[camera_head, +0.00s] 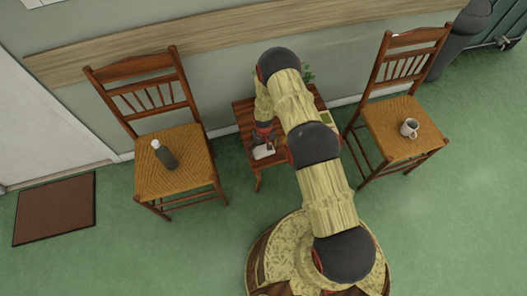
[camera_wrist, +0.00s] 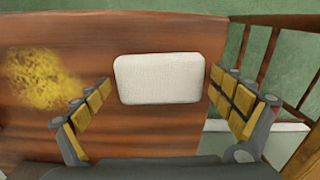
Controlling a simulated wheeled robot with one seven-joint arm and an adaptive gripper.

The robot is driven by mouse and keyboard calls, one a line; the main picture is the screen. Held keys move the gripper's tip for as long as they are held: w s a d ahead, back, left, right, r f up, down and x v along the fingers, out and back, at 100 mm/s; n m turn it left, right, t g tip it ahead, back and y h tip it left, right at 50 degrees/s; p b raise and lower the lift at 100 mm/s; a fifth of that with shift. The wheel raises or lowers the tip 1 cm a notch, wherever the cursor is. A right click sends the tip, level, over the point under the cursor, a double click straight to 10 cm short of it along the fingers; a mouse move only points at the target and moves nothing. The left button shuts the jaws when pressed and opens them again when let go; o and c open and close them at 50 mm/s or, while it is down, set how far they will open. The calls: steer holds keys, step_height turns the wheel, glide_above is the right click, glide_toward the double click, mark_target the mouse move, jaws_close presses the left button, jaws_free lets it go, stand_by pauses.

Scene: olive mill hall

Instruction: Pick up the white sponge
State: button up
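The white sponge (camera_wrist: 159,78) lies flat on a reddish-brown wooden table (camera_wrist: 150,35) in the wrist view. My gripper (camera_wrist: 165,105) is open, with one yellow-padded finger to the left of the sponge and one to the right. There is a visible gap between the sponge and the fingers in the picture, and I cannot tell the height above the table. In the head view the sponge (camera_head: 263,152) shows small and pale at the table's near left part, just below my gripper (camera_head: 265,140). My arm hides much of the table (camera_head: 243,112).
A chair with a dark bottle (camera_head: 165,154) on its woven seat (camera_head: 190,180) stands left of the table. A chair with a grey mug (camera_head: 409,128) on its seat (camera_head: 385,118) stands to the right. A green plant (camera_head: 307,74) shows behind my arm. Green floor (camera_head: 110,255) is clear in front.

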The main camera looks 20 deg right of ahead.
mark_target(263, 149)
steer(key=c, duration=0.6)
steer(key=shift+c, duration=0.3)
steer(key=shift+r, duration=0.45)
step_height(263, 149, up, 3)
steer(key=shift+w+f+p, duration=0.1)
steer(key=shift+f+p, duration=0.05)
steer(key=shift+p, duration=0.85)
steer(key=s+d+r+p, duration=0.1)
steer(key=s+r+p, duration=0.1)
steer(key=s+r, duration=0.2)
steer(key=s+d+r+p, duration=0.2)
steer(key=s+r, duration=0.3)
steer(key=s, duration=0.4)
steer(key=shift+s+d+r+p, duration=0.25)
steer(key=shift+s+d+p, duration=0.05)
steer(key=shift+s+p, duration=0.05)
